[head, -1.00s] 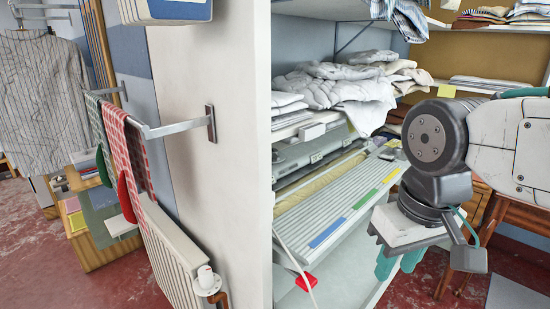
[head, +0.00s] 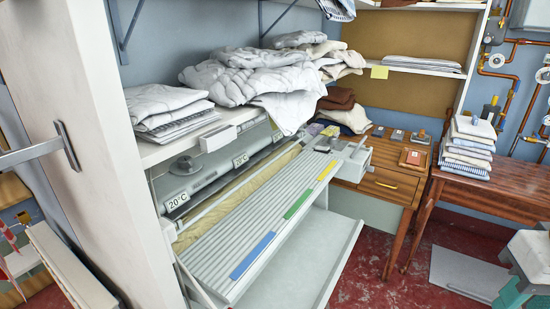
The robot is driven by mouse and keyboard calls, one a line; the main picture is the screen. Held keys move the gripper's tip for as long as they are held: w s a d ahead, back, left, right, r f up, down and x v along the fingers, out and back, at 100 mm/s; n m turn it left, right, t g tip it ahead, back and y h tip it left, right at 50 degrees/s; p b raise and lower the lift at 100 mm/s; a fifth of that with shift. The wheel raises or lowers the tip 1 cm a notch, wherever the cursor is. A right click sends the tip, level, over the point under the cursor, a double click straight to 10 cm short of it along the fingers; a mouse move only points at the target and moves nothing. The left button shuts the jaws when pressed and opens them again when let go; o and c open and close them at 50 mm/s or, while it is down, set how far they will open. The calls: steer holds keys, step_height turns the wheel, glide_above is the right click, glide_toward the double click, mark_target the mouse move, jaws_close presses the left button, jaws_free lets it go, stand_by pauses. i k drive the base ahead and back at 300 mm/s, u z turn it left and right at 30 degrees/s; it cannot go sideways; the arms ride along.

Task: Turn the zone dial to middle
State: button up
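The rotary ironer stands under a shelf in the middle of the head view, with a ribbed grey feed board (head: 262,222) bearing blue, green and yellow strips. A round grey knob (head: 184,166) sits on its back panel at the left. A small dark knob-like part (head: 324,144) is at the far right end. I cannot tell which is the zone dial, and no pointer setting is readable. My gripper (head: 515,294) is at the bottom right corner, well apart from the ironer. Its teal fingers are cut off by the frame edge, so its opening is unclear.
Folded and crumpled linen (head: 252,76) lies on the shelf over the ironer. A white wall end (head: 85,130) stands at the left. A wooden cabinet (head: 372,190) and a table (head: 478,170) with stacked cloths stand at the right. Red floor (head: 372,268) is open in front.

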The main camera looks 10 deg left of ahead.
mark_target(184, 162)
steer(key=z, duration=0.3)
steer(key=k, duration=0.45)
steer(key=u, duration=1.4)
steer(key=i, duration=0.5)
steer(key=z, duration=0.05)
